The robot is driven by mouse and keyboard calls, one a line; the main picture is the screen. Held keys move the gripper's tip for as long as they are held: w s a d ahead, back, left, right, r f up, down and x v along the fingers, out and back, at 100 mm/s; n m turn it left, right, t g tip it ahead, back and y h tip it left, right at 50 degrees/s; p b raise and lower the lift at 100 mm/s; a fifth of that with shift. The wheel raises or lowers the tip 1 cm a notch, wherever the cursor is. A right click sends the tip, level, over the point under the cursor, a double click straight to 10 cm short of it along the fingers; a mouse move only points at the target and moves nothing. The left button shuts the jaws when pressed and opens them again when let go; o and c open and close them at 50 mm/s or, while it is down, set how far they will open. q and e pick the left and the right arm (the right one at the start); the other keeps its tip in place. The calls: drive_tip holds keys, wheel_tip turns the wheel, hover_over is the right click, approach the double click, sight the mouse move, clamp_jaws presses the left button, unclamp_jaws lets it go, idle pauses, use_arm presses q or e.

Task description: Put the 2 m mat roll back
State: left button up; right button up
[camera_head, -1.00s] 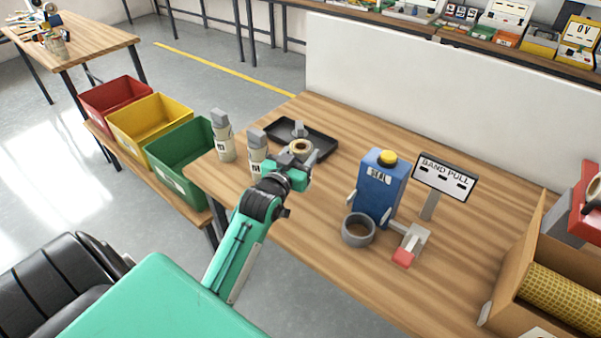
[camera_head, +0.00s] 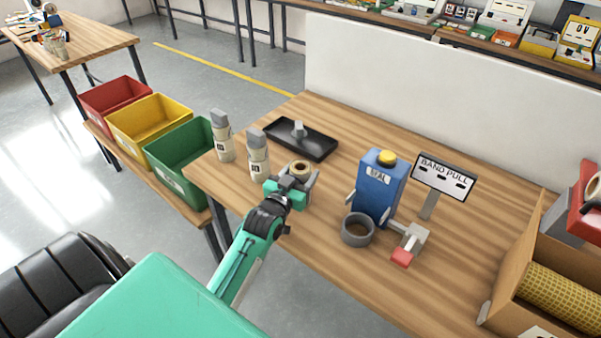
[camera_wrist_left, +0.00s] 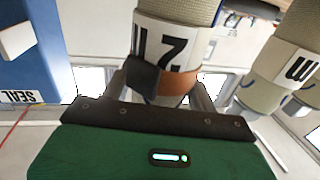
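The held roll (camera_head: 300,167) is beige and upright with a hole in its top. It sits between the fingers of my left gripper (camera_head: 292,183), which is shut on it. In the left wrist view the roll (camera_wrist_left: 172,50) carries a white label with a black 2 and a brown-orange band. Whether its base touches the table is hidden. Two similar labelled rolls with grey tops, a nearer one (camera_head: 258,160) and a farther one (camera_head: 223,140), stand upright to the left. A black tray (camera_head: 318,148) with a grey post lies behind the gripper. My right gripper is not in view.
A blue SEAL device (camera_head: 378,190) with a yellow button stands right of the gripper. A grey ring (camera_head: 357,230) and a BAND PULL sign (camera_head: 443,178) are near it. A cardboard box (camera_head: 520,255) with a yellow mesh roll is at right. Red, yellow and green bins stand left.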

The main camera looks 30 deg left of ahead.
use_arm(q)
drive_tip(key=shift+o, duration=1.1)
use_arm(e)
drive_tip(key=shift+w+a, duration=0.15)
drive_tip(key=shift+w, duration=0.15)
use_arm(q)
drive_tip(key=shift+r, duration=0.3)
drive_tip(key=s+d+b, duration=0.1)
drive_tip(key=s, duration=1.1)
drive_tip(key=shift+d+b, duration=0.2)
drive_tip(key=shift+b, duration=0.15)
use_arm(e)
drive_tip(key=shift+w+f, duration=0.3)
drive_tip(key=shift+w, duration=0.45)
use_arm(q)
drive_tip(key=shift+f, duration=0.1)
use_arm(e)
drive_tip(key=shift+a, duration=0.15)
